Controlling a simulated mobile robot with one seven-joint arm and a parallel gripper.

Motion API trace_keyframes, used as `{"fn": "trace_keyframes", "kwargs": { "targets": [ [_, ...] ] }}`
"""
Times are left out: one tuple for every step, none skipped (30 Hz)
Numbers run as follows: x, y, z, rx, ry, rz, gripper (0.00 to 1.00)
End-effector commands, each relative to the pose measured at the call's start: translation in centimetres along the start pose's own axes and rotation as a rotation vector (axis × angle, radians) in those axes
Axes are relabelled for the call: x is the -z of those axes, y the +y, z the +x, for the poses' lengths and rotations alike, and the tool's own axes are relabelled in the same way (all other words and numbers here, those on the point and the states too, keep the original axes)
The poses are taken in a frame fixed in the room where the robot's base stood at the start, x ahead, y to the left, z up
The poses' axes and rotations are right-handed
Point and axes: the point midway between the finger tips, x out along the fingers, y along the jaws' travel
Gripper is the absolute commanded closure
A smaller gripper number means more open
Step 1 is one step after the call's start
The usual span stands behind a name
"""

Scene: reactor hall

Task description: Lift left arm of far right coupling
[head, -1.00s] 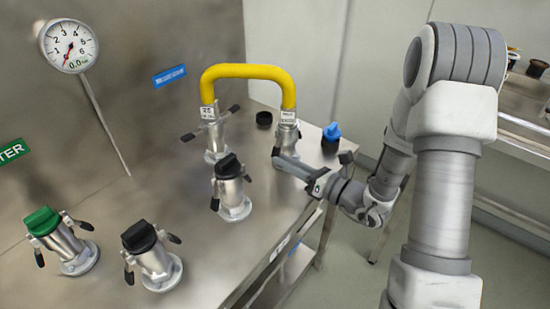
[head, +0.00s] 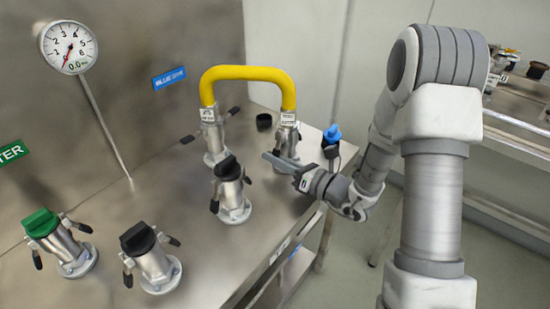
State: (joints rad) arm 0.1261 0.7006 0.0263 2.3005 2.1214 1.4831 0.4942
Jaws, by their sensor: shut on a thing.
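The far right coupling (head: 287,138) is a metal cylinder with a white label, under the right end of the yellow hose (head: 245,72). My gripper (head: 270,158) reaches in from the right, low at the front of this coupling. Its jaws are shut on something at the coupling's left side. This looks like the coupling's left arm, but the fingers hide most of it and I cannot make out its angle. The hose's left end sits on another coupling (head: 213,140) with dark-tipped arms.
A black-capped coupling (head: 231,190) stands close to the left of my gripper. Another black-capped one (head: 152,258) and a green-capped one (head: 60,243) are at front left. A blue cap (head: 332,133) and a black cap (head: 264,121) are nearby.

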Motion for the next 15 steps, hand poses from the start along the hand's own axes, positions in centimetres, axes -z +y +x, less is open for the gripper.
{"fn": "trace_keyframes", "kwargs": {
  "targets": [
    [0.0,0.0,0.0,0.0,0.001,0.001,1.0],
    [0.0,0.0,0.0,0.0,0.001,0.002,1.0],
    [0.0,0.0,0.0,0.001,0.001,0.005,1.0],
    [0.0,0.1,-0.1,0.001,0.001,0.008,1.0],
    [-0.1,0.1,-0.1,0.001,0.001,0.013,1.0],
    [-0.1,0.1,-0.1,0.001,0.001,0.021,1.0],
    [-0.1,0.2,-0.1,0.001,0.001,0.029,1.0],
    [-0.1,0.2,-0.1,0.002,0.001,0.039,1.0],
    [-0.2,0.4,-0.1,0.002,0.002,0.054,1.0],
    [-0.2,0.5,-0.1,0.001,0.002,0.067,1.0],
    [-0.2,0.6,-0.1,0.002,0.002,0.082,1.0],
    [-0.3,0.7,-0.1,0.002,0.002,0.106,1.0],
    [-0.4,0.8,-0.1,0.003,0.002,0.124,1.0],
    [-0.4,1.0,-0.1,0.002,0.002,0.145,1.0],
    [-0.5,1.2,-0.1,0.003,0.003,0.176,1.0]
  ]
}}
